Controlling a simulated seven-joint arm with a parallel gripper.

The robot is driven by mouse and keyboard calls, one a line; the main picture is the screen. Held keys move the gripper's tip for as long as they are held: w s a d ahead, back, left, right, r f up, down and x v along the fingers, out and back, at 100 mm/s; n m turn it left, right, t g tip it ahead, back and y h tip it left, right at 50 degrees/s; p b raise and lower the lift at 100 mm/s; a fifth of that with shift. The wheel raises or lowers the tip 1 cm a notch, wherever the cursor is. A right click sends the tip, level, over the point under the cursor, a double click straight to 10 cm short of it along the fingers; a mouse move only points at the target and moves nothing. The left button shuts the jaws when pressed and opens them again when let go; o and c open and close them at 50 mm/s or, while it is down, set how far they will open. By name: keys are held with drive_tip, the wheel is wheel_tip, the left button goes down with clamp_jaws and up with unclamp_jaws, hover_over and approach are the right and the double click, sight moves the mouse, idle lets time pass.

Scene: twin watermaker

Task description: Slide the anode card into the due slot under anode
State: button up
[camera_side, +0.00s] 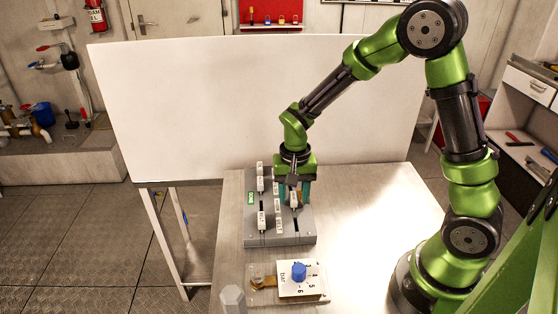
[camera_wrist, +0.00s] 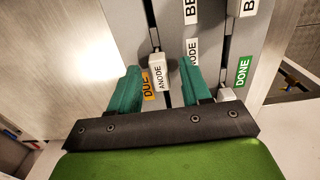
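The anode card (camera_wrist: 160,74) is a small white block lettered ANODE, sitting on a dark slot line (camera_wrist: 152,28) of the grey board. An orange DUE label (camera_wrist: 147,86) lies just left of it in the wrist view. My gripper (camera_wrist: 160,66) is open, its teal fingers on either side of the card with visible gaps. In the side view my gripper (camera_side: 294,198) is low over the right part of the grey board (camera_side: 300,238), pointing down around the white card.
Other white cards, including one lettered BELT (camera_side: 262,221), stand along the board's left slot. A green DONE label (camera_side: 251,198) is beside them. A panel with a blue knob (camera_side: 298,271) lies in front. The table (camera_side: 370,200) is clear to the right.

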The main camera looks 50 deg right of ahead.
sight(293, 196)
wheel_tip(293, 196, up, 17)
idle(0.6)
drive_tip(key=s+a+r+n+t+y, duration=0.2)
drive_tip(key=s+n+t, duration=0.3)
drive_tip(key=s, duration=0.7)
drive_tip(key=shift+s+a+r+t, duration=0.35)
drive_tip(key=shift+r+t, duration=0.3)
drive_tip(key=shift+t, duration=0.45)
